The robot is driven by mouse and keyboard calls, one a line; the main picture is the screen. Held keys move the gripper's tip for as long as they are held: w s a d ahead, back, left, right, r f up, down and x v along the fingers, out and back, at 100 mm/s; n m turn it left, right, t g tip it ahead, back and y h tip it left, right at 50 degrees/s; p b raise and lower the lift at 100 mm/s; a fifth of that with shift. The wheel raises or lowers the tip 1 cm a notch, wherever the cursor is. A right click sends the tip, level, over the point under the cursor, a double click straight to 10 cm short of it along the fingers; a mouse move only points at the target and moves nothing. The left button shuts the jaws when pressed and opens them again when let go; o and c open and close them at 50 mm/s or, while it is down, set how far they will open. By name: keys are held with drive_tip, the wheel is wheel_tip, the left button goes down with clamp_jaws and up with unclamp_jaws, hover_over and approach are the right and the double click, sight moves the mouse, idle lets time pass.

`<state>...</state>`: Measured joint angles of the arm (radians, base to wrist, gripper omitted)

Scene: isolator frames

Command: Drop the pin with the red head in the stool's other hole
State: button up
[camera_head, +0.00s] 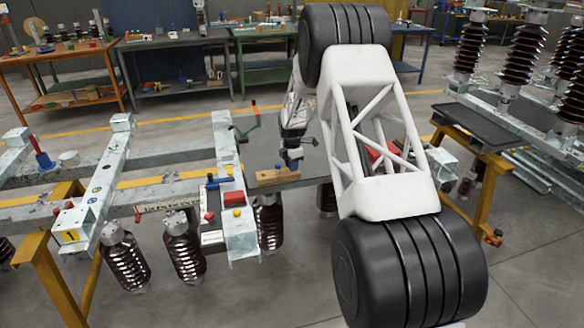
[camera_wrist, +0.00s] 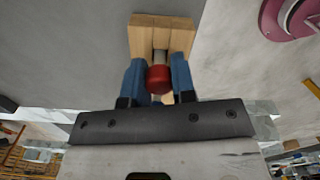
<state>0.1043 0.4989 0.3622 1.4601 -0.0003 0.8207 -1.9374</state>
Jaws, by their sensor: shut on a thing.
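The pin's red head (camera_wrist: 158,79) sits between the two blue fingers of my gripper (camera_wrist: 159,82) in the wrist view. The fingers are shut on the pin. A short grey piece of its shank (camera_wrist: 159,56) shows beyond the head, towards a light wooden block (camera_wrist: 143,36) that looks like the stool. I cannot tell whether the shank is inside a hole or only in front of the wood. In the head view the wooden block (camera_head: 278,175) stands on a grey plate, with my gripper (camera_head: 291,163) right above it. The pin and the stool's holes cannot be made out there.
The grey plate (camera_head: 262,148) lies across the frame's steel beams. A blue clamp-like tool (camera_head: 218,182) and a red block (camera_head: 210,198) lie to the left. Brown ribbed insulators (camera_head: 186,250) hang below the frame.

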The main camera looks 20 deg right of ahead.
clamp_jaws()
drive_tip(key=shift+r, duration=0.1)
drive_tip(key=shift+r, duration=1.5)
drive_tip(key=shift+s+r, duration=0.2)
drive_tip(key=shift+s, duration=0.1)
drive_tip(key=s+a+r, duration=0.1)
drive_tip(key=s, duration=1.4)
drive_tip(key=shift+s+a+r, duration=0.2)
drive_tip(key=shift+a, duration=0.15)
drive_tip(key=shift+a, duration=0.1)
